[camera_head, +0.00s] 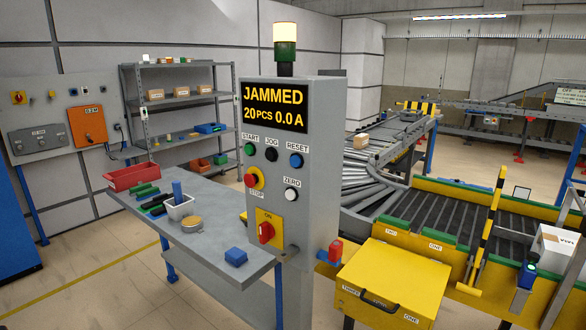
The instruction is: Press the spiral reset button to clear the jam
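The grey control pillar (325,180) stands upright in the middle of the view. Its black display (275,106) reads "JAMMED", "20 PCS" and "0.0 A" in yellow. The blue RESET button (296,160) is on the pillar's front, at the right of the upper button row. Left of it are the green START button (250,149) and the black JOG button (271,154). Below are a red STOP button (251,180) on yellow and a white ZERO button (291,194). A red switch (266,231) marked ON sits lower. Neither of my grippers shows.
A grey workbench (215,252) with a red bin (131,176) and small items stands left of the pillar. A yellow box (392,282) with a black handle is at the lower right. Roller conveyors (468,212) run behind it. Open floor (100,265) lies at the left.

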